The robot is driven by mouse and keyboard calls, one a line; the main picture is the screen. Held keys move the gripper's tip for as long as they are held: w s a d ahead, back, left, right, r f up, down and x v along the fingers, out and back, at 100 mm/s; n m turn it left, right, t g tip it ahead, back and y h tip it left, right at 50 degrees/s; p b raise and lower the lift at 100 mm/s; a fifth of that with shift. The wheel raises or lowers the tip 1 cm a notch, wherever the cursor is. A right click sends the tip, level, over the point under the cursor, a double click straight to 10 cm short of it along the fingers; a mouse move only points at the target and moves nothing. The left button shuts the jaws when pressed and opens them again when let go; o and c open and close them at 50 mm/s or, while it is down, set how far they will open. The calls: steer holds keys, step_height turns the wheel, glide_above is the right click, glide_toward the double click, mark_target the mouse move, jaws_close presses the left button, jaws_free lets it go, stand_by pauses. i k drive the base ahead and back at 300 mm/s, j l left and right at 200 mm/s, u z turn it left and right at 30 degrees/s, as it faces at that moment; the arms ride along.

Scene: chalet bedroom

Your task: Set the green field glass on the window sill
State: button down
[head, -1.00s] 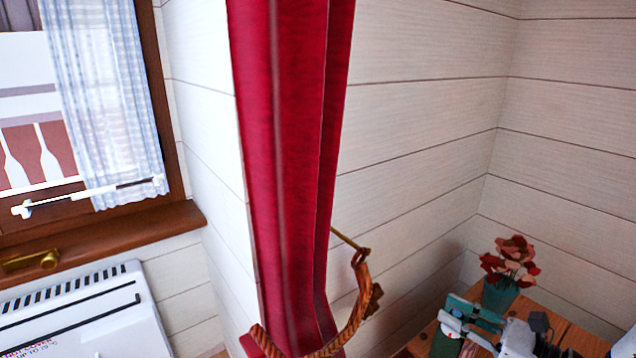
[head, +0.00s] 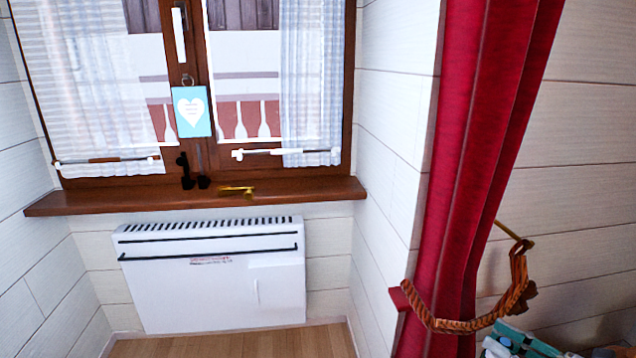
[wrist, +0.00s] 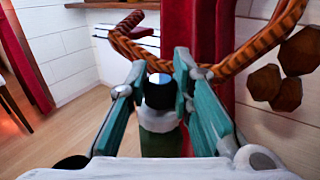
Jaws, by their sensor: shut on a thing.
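My gripper (wrist: 160,85) has teal fingers, closed from both sides on a thing with a dark round top, a pale band and a green lower part. I take it for the green field glass (wrist: 160,144); its shape is partly hidden by the fingers. In the head view, only part of my gripper (head: 512,343) shows at the bottom right edge, below the rope tie, and the held thing is not clear there. The brown wooden window sill (head: 100,201) runs under the window at the left, well away from my gripper.
Small dark objects (head: 186,172) and a brass object (head: 236,191) stand mid-sill; both sill ends look clear. A white heater (head: 210,290) hangs below. The red curtain (head: 470,150) and its rope tie (head: 460,325) are between gripper and window. Floor (head: 250,346) is open.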

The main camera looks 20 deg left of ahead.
mark_target(122, 200)
steer(key=k+l+u, duration=0.1)
steer(key=u, duration=0.35)
steer(key=i+u, duration=0.2)
steer(key=u, duration=0.15)
steer(key=i+l+u, duration=0.1)
steer(key=u, duration=0.2)
steer(key=i+u, duration=0.45)
steer(key=i, duration=0.15)
steer(key=i+l+u, duration=0.25)
steer(key=i+u, duration=0.2)
steer(key=i+l, duration=0.05)
steer(key=i, duration=0.05)
